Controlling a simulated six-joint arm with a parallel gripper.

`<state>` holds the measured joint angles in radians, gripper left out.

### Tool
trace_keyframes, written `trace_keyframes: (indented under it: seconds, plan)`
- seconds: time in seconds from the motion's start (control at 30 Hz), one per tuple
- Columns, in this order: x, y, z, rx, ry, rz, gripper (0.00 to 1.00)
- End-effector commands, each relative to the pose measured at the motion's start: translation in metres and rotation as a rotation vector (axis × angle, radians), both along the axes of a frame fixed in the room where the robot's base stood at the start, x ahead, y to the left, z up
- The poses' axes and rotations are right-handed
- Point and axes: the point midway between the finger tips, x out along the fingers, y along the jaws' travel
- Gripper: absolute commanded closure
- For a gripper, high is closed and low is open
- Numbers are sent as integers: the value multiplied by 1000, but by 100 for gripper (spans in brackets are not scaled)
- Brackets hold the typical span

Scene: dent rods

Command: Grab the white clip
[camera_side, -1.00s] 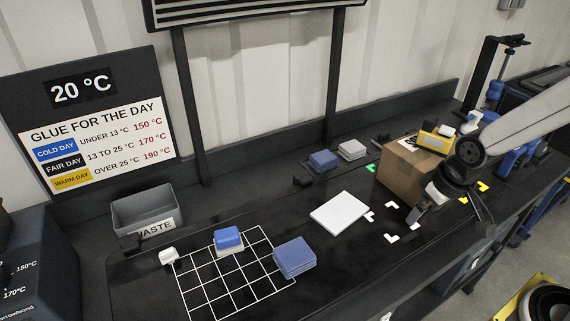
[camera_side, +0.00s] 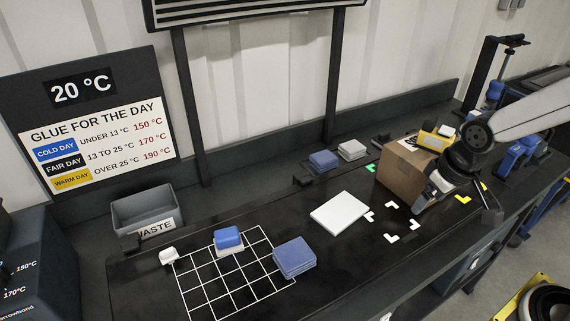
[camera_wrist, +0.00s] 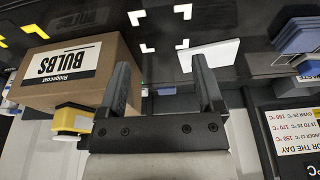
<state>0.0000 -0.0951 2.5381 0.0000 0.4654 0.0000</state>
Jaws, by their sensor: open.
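A small white object (camera_side: 169,256) that could be the white clip stands at the left corner of the white grid (camera_side: 205,290) in the side view. It is too small to tell its shape surely. I do not make it out in the wrist view. My gripper is open and empty in the wrist view (camera_wrist: 163,75), with its two dark fingers apart. In the side view it is at the right, beside the cardboard box, far from the small white object. Its fingertips are hard to make out there.
The cardboard box (camera_side: 402,175) marked "BULBS" is close to my gripper. A white slab (camera_side: 339,213), a blue-topped block (camera_side: 228,239) and a blue stack (camera_side: 294,257) lie on the dark bench. A grey waste bin (camera_side: 150,212) stands behind the grid.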

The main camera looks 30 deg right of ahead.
Motion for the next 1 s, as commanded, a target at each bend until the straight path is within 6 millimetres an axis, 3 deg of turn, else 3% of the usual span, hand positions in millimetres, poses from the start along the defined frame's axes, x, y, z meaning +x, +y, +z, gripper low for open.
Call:
trace_keyframes:
  seconds: [0.3,0.47,0.77,1.0]
  plan:
    - [0,0,24,0,-2,1,15]
    - [10,6,23,-50,12,112,15]
    - [34,21,23,-174,29,379,15]
    - [68,50,24,-353,46,738,15]
